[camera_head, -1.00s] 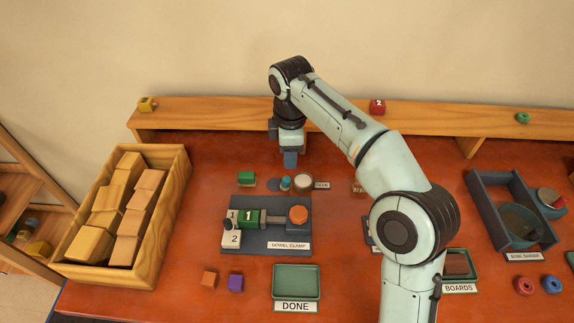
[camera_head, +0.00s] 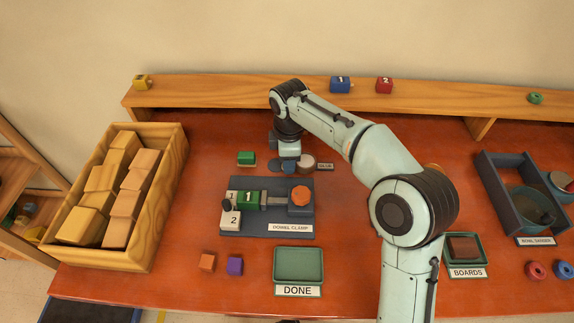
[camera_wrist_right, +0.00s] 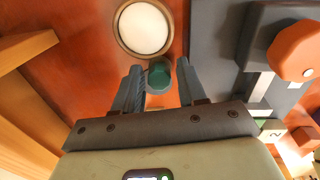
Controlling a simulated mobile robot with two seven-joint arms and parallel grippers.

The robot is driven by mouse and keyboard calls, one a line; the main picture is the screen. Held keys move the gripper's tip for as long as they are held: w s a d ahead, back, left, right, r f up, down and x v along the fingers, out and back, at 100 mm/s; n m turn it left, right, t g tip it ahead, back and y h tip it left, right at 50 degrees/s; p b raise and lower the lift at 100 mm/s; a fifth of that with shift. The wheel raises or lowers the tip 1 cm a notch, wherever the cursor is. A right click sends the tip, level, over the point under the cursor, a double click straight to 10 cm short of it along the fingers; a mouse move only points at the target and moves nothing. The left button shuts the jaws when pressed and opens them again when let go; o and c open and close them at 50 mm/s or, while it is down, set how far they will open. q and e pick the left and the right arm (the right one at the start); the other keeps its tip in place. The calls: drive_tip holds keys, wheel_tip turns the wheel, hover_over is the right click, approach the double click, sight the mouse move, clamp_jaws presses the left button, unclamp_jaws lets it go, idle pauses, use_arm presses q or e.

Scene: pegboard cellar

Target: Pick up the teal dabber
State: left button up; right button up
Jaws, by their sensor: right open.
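The teal dabber (camera_wrist_right: 159,75) shows in the right wrist view as a round teal top at the tips of my right gripper (camera_wrist_right: 158,80). The gripper is open, with one finger on each side of the dabber; I cannot tell whether either touches it. In the head view my right gripper (camera_head: 290,164) points down beside the round glue pot (camera_head: 306,161) and hides the dabber. My left gripper is not in view.
The glue pot with its pale top (camera_wrist_right: 146,27) is close to the fingers. The dowel clamp (camera_head: 268,226) with its orange knob (camera_head: 300,196) lies just in front. A green block (camera_head: 246,158) is left of the gripper. A wooden shelf (camera_head: 240,97) runs behind.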

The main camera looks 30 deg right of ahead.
drive_tip(key=shift+d+f, duration=0.1)
drive_tip(key=shift+f, duration=0.6)
drive_tip(key=c, duration=0.8)
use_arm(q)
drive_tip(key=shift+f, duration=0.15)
use_arm(e)
clamp_jaws()
drive_tip(key=shift+r, duration=0.2)
use_arm(q)
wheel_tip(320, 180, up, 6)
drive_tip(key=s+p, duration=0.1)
drive_tip(key=p, duration=0.6)
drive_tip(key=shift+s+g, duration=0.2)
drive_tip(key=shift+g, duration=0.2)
use_arm(e)
wheel_tip(320, 180, up, 20)
drive_tip(key=shift+f, duration=0.15)
